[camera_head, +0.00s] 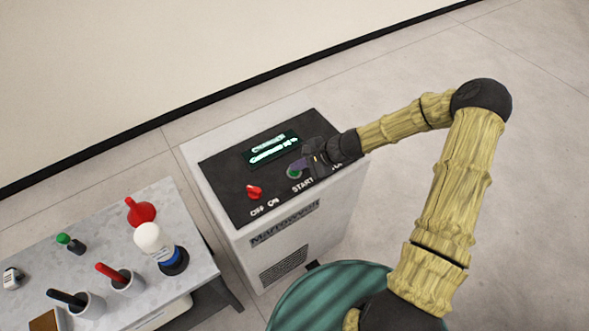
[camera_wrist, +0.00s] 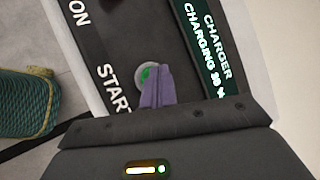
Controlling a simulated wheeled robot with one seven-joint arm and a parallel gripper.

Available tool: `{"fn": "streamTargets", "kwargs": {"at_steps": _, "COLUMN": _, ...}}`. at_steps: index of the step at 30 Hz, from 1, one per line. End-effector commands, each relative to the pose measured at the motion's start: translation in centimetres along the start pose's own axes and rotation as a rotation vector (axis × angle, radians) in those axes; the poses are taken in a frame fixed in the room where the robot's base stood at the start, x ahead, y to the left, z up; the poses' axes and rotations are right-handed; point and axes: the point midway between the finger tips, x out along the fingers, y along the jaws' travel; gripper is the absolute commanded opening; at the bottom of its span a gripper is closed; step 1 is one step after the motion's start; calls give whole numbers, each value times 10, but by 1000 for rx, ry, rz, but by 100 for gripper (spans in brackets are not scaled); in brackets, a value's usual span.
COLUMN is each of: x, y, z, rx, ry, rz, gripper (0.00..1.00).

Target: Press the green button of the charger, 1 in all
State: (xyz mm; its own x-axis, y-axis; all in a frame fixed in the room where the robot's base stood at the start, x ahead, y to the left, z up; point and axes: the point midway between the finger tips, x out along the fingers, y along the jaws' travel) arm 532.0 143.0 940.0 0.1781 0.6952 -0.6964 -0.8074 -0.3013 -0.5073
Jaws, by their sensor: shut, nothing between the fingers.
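The charger (camera_head: 222,183) is a white cabinet with a black sloped top. Its green button (camera_head: 294,173) sits above the word START; in the wrist view the button (camera_wrist: 147,74) shows partly, in a pale ring. The lit display reads CHARGER and CHARGING with a percentage in the wrist view (camera_wrist: 204,50). My gripper (camera_head: 300,166) is shut and empty, its purple fingertips right at the button. In the wrist view the fingertips cover part of the button; whether they touch it I cannot tell.
A red knob (camera_head: 254,192) marked OFF and ON is on the panel. A grey table (camera_head: 190,240) at the left holds a red funnel (camera_head: 139,211), a white bottle (camera_head: 152,240) and several cups and tools. Open floor lies to the right.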

Motion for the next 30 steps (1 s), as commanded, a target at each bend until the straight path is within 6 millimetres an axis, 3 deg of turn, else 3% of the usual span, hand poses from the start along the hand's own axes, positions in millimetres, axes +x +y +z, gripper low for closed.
{"fn": "streamTargets", "kwargs": {"at_steps": 30, "x": -20, "y": -15, "z": 15, "rx": -1, "ry": 0, "rz": 0, "gripper": 0}}
